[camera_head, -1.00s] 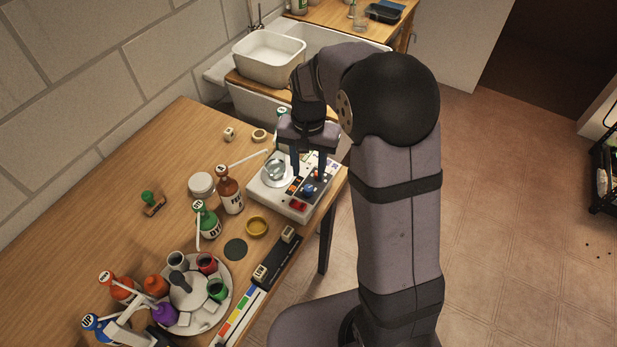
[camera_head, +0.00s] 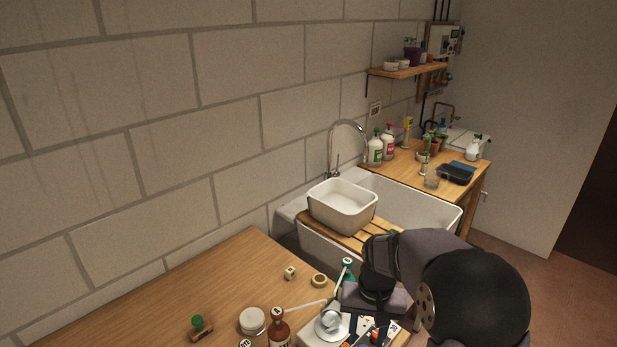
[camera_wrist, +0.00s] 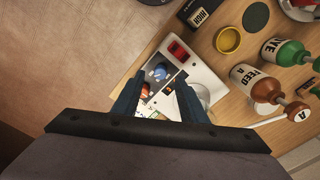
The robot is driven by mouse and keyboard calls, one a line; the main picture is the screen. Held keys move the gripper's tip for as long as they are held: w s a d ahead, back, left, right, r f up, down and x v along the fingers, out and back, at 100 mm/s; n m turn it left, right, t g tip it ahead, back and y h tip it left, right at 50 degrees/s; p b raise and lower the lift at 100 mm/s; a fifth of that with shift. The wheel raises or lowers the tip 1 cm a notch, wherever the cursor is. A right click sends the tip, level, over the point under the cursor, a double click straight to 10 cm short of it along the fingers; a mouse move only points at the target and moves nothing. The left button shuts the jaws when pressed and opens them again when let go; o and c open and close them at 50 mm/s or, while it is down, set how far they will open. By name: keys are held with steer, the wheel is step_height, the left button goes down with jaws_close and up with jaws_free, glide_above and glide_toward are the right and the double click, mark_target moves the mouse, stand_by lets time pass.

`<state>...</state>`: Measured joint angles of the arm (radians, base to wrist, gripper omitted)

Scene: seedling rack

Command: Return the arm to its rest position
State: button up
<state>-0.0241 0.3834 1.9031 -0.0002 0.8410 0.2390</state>
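My gripper (camera_wrist: 158,86) points down over a white control box (camera_wrist: 206,74) at the table's near edge. Its two dark fingers stand apart, and no held object shows between them. A blue knob (camera_wrist: 161,72) and a red switch (camera_wrist: 178,50) on the box show between and beyond the fingertips. The gap between fingertips and box is hard to judge.
A white basin (camera_head: 342,207) sits over the sink (camera_head: 414,209) beyond. In the wrist view, a yellow dish (camera_wrist: 228,41) and bottles (camera_wrist: 288,53) lie to the right.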

steer(key=s+d+n, duration=0.1)
steer(key=s+n, duration=0.1)
steer(key=s, duration=1.6)
steer(key=shift+r, duration=0.2)
stand_by(2.0)
